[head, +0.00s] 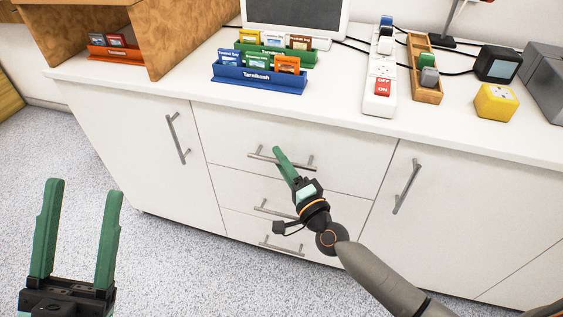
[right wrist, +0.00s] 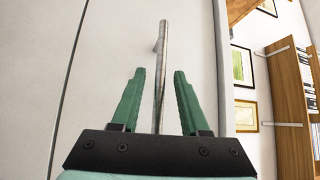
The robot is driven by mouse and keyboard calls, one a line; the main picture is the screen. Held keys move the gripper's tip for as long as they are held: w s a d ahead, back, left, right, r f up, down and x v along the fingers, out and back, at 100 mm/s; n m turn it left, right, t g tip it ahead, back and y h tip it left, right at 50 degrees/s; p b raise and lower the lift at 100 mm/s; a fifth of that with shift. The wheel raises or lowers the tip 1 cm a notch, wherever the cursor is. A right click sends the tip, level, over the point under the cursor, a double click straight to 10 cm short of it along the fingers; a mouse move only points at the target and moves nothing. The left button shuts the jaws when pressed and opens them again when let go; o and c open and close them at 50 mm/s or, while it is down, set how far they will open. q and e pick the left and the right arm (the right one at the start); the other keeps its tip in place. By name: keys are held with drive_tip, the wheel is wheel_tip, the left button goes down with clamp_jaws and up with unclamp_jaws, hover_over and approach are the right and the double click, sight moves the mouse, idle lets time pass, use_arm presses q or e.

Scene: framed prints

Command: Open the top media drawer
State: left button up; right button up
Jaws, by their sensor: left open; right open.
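The top media drawer (head: 235,147) is the uppermost of three white drawers in the middle of the cabinet. Its front looks flush with the fronts around it. Its grey bar handle (head: 303,166) also shows in the right wrist view (right wrist: 160,65). My right gripper (head: 279,153) is at this handle. In the right wrist view its green fingers (right wrist: 157,88) are open, one on each side of the bar, with gaps visible. In the head view they overlap and hide part of the handle. My left gripper (head: 84,187) is open and empty over the floor at lower left.
Two lower drawer handles (head: 275,211) (head: 281,247) lie below, close to my right wrist. Cabinet doors with handles (head: 177,138) (head: 406,186) flank the drawers. The countertop (head: 205,98) above holds card racks (head: 258,80), a power strip (head: 380,87) and a yellow cube (head: 495,102). The speckled floor is clear.

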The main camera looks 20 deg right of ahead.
clamp_jaws()
idle(0.3)
idle(1.1)
